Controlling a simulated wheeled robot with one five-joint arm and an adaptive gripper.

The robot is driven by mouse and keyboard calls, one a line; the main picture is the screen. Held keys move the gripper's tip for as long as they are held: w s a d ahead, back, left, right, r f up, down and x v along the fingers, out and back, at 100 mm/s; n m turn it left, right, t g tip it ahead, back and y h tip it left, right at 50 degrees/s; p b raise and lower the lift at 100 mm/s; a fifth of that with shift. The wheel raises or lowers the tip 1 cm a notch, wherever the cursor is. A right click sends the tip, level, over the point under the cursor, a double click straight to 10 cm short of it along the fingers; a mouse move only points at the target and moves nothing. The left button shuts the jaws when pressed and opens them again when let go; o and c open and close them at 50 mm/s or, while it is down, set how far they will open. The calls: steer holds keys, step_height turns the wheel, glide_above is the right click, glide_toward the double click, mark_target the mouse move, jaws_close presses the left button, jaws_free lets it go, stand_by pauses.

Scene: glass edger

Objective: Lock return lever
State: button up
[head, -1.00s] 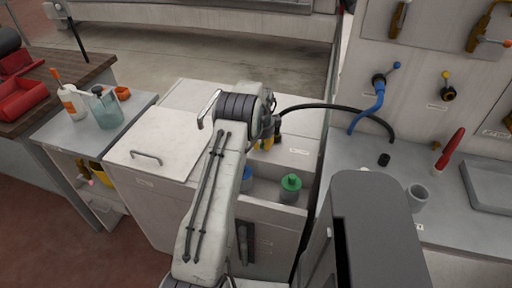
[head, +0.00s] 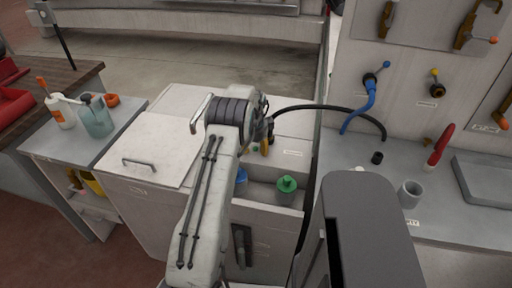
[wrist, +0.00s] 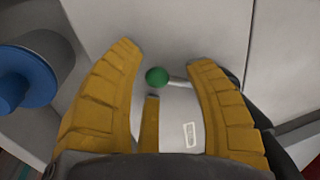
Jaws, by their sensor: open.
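A green ball knob (wrist: 157,76) on a short pale metal rod shows between my fingers in the wrist view. It looks like a lever end; I cannot tell for sure that it is the return lever. A narrow yellow-brown piece (wrist: 150,125) stands just below the knob, its lower end hidden by my gripper. My gripper (wrist: 166,58) is open, with one yellow finger on each side of the knob and no visible contact. In the head view my gripper (head: 265,147) is over the back of the white cabinet, mostly hidden by my arm.
The white cabinet (head: 150,205) has an open recess with a green-capped container (head: 287,186) and a blue item (head: 241,177). A black hose (head: 330,107) arches behind. A wall panel (head: 410,65) with several levers stands right. A grey cup (head: 410,194) is on the right counter.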

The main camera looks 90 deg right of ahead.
step_height(320, 180, up, 12)
steer(key=a, duration=0.2)
stand_by(0.4)
steer(key=shift+w+a+f, duration=0.1)
stand_by(0.7)
